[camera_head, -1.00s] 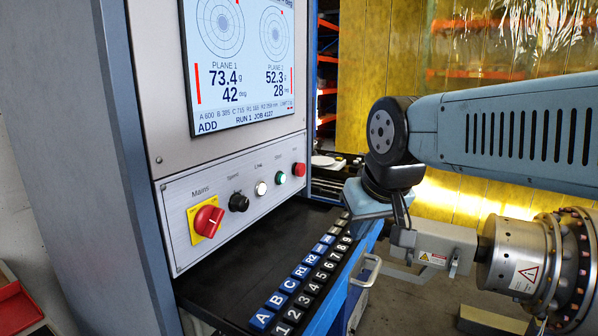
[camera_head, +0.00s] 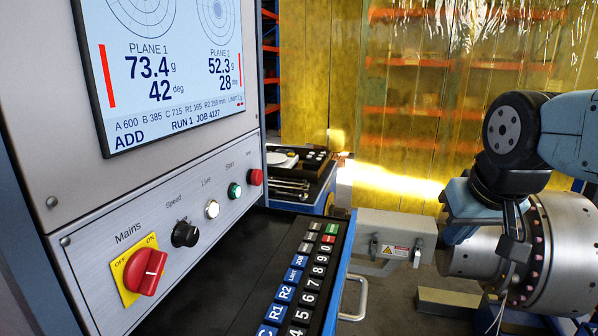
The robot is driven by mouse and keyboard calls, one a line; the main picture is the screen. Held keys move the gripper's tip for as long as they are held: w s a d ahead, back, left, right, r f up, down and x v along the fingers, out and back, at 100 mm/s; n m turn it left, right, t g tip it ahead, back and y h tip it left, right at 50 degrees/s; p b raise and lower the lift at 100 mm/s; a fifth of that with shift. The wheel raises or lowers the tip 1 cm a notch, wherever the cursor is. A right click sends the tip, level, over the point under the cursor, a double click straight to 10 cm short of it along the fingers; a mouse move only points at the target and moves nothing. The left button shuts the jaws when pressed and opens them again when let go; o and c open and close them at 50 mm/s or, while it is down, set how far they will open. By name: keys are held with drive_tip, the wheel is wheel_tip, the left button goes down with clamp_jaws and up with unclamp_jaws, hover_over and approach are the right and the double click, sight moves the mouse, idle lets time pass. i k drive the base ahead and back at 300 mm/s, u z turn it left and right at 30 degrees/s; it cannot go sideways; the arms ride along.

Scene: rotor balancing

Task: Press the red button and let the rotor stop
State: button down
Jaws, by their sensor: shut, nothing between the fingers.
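The red button (camera_head: 256,177) is the last control at the right end of the grey panel (camera_head: 100,268), beyond the green button (camera_head: 235,190). Nothing touches it. The rotor (camera_head: 565,245), a large metal cylinder with a flange, is at the right, partly hidden by my arm; I cannot tell whether it spins. My gripper (camera_head: 462,212) is well to the right of the red button, in front of the rotor's left end in the picture. It is shut and empty; its fingertips are hard to make out.
A red mains switch (camera_head: 146,271), a black speed knob (camera_head: 185,234) and a white lamp (camera_head: 212,208) line the panel. A keypad (camera_head: 300,290) lies on the shelf below. A grey box (camera_head: 393,238) stands beside the rotor. There is open space between panel and arm.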

sight(256, 178)
drive_tip(key=z, duration=0.8)
drive_tip(key=k, duration=1.7)
drive_tip(key=u, duration=1)
drive_tip(key=i, duration=1)
drive_tip(key=z, duration=0.1)
